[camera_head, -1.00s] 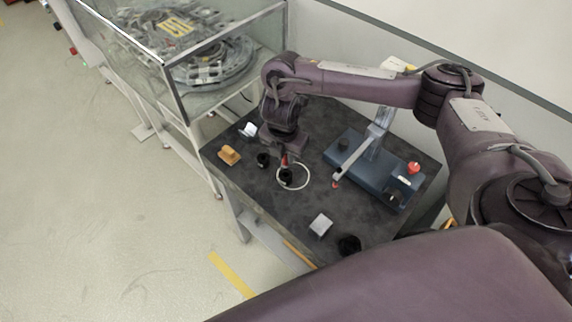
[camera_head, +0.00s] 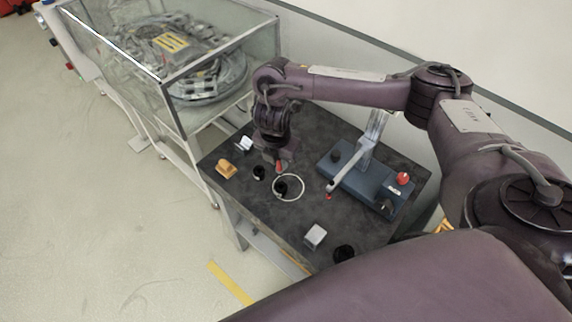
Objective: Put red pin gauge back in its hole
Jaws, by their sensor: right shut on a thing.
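The red pin gauge (camera_head: 279,167) shows as a small red piece under my right gripper (camera_head: 279,160), which is shut on it. The gripper hides its upper part. Just below it in the picture, a short black cylinder (camera_head: 281,188) stands within a white ring (camera_head: 289,187) on the dark table (camera_head: 265,207). I cannot tell whether the pin's lower end is right over the black cylinder. No hole for the pin can be made out at this size. My left gripper is not in view.
A blue fixture (camera_head: 350,178) with a post and red knob (camera_head: 403,178) stands right of the ring. A second black piece (camera_head: 259,172), an orange block (camera_head: 226,170) and a white piece (camera_head: 243,144) lie left. A silver block (camera_head: 315,235) sits in front. A glass case (camera_head: 120,48) adjoins the back left.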

